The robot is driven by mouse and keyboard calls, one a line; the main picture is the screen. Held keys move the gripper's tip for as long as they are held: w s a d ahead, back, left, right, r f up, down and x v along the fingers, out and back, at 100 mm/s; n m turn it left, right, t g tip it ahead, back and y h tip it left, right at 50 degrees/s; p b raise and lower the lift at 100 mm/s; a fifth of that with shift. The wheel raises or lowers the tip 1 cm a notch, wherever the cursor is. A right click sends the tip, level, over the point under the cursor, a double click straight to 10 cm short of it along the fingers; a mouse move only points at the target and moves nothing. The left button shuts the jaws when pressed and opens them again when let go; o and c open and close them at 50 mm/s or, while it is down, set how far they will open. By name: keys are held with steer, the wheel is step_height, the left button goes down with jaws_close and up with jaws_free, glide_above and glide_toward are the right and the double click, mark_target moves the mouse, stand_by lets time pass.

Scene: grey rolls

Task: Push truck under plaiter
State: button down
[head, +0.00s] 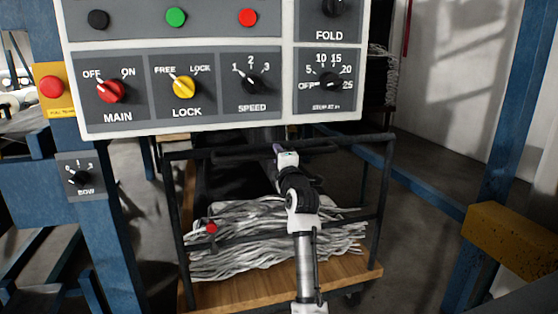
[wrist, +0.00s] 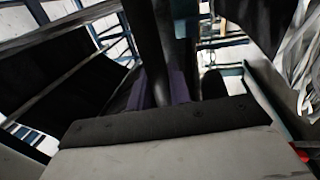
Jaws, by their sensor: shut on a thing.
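The truck is a wheeled cart with a wooden deck (head: 335,281) and a black tube frame (head: 376,190). It carries a heap of grey-white rope-like cloth (head: 250,262). My gripper (head: 279,148) is at the truck's upper rail, near the middle, with my arm coming up from the front. In the wrist view my gripper (wrist: 162,92) is shut on a dark bar (wrist: 157,45) that passes between its purple-edged fingers. The plaiter is not clearly identifiable; a control panel (head: 220,121) on a blue frame (head: 105,225) stands above and in front of the truck.
The panel bears MAIN, LOCK, SPEED and FOLD knobs and hides what is behind it. A blue post (head: 497,150) and a yellow block (head: 515,238) stand at the right. Blue framing borders the left. Some grey floor (head: 415,240) is bare right of the truck.

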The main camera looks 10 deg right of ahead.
steer(key=shift+r, duration=0.2)
steer(key=c, duration=1.7)
jaws_free()
steer(key=shift+w, duration=0.1)
steer(key=o, duration=0.4)
steer(key=shift+w+f, duration=0.2)
steer(key=shift+s, duration=0.1)
steer(key=s+f, duration=0.1)
steer(key=s, duration=0.3)
steer(key=s+b, duration=0.1)
steer(key=s, duration=0.4)
steer(key=s+f, duration=0.1)
steer(key=s, duration=0.3)
steer(key=shift+s+d+f+b, duration=0.25)
steer(key=shift+f+b, duration=0.05)
steer(key=shift+b, duration=0.1)
